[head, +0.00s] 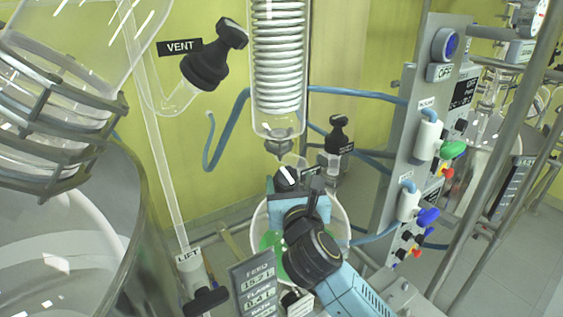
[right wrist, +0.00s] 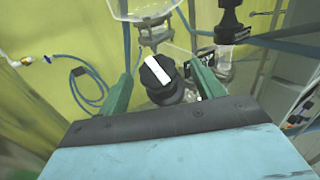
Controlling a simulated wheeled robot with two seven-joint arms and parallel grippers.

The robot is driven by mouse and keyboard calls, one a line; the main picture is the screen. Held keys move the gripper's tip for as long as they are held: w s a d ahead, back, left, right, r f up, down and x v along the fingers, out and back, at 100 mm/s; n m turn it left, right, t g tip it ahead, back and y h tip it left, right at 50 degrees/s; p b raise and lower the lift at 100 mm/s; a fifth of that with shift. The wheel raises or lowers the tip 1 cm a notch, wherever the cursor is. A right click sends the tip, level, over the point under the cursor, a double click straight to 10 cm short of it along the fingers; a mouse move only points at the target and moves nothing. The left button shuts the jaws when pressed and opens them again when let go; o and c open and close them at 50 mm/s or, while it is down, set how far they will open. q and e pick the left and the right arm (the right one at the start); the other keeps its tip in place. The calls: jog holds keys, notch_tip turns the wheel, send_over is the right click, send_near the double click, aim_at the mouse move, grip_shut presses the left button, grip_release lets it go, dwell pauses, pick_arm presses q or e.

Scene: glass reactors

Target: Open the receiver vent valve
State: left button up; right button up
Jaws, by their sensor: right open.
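A black round knob with a white bar (head: 286,178) sits below the glass condenser. In the right wrist view the knob (right wrist: 160,75) shows between the two green fingers, the white bar slanted. My right gripper (head: 300,190) is open, its fingers on either side of the knob; I cannot tell whether they touch it. Just behind is a black-capped glass valve (head: 337,135) with a small dark label, too small to read; it also shows at the top right of the wrist view (right wrist: 229,20). No label on the knob itself is readable. My left gripper is not in view.
A glass condenser with a coil (head: 277,65) hangs above the knob. A valve labelled VENT (head: 212,58) is up left. A round glass vessel (head: 340,210) with green inside is behind my arm. A grey valve panel (head: 410,150) and blue hoses stand right.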

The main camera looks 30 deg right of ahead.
aim_at(289, 177)
jog(key=x, duration=0.5)
jog(key=shift+p, duration=0.3)
jog(key=c, duration=1)
jog(key=shift+s, duration=0.1)
jog(key=shift+n+y, duration=0.3)
